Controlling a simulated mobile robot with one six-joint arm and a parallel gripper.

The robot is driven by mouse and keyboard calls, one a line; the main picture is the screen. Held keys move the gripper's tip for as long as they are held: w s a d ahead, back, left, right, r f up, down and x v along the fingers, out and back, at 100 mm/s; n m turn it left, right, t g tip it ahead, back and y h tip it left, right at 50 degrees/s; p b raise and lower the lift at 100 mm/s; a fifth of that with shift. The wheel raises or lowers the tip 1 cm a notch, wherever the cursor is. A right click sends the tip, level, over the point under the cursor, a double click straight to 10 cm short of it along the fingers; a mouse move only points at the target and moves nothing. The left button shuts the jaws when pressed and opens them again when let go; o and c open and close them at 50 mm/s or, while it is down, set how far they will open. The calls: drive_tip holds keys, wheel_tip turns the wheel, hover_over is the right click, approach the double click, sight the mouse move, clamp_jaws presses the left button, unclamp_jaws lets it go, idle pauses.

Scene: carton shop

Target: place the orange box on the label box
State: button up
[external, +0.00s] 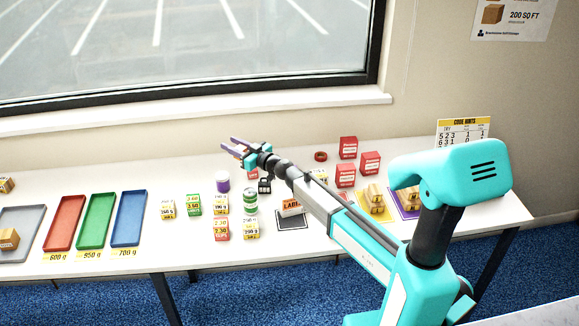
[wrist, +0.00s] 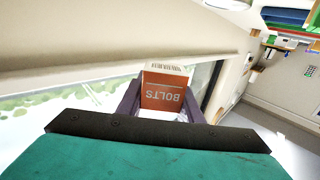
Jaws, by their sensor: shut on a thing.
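The orange box (wrist: 162,95), marked BOLTS, sits between the two fingers of my gripper (wrist: 160,100) in the wrist view, its lettering upside down. In the external view my gripper (external: 235,147) is shut on it, raised over the back of the table, and the box is mostly hidden by the fingers. The label box (external: 291,207), with an orange front reading LABEL, stands on a dark square mat (external: 293,223) at the middle of the table. It is to the right of my gripper and nearer the table's front. My arm passes close to its right.
Small price-marked boxes (external: 193,205), a purple-and-white can (external: 222,182) and a green can (external: 250,201) stand left of the label box. Red boxes (external: 348,148) stand at the back right. Red, green and blue trays (external: 128,218) lie at left.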

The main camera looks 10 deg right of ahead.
sight(284, 193)
drive_tip(key=s+d+r+n+g+y+p, duration=0.3)
drive_tip(key=s+d+n+g, duration=0.6)
drive_tip(key=s+d, duration=0.8)
drive_tip(key=s+g+y+p, duration=0.2)
drive_tip(key=g+p, duration=0.1)
drive_tip(key=shift+s+r+g+p, duration=0.15)
drive_tip(key=shift+s+g+p, duration=0.15)
drive_tip(key=shift+g+p, duration=0.1)
drive_tip(key=shift+f+p, duration=0.3)
drive_tip(key=shift+f, duration=1.7)
drive_tip(key=shift+f, duration=0.1)
drive_tip(key=shift+f+p, duration=0.4)
drive_tip(key=shift+f, duration=1.5)
drive_tip(key=shift+f, duration=0.1)
drive_tip(key=o, duration=1.2)
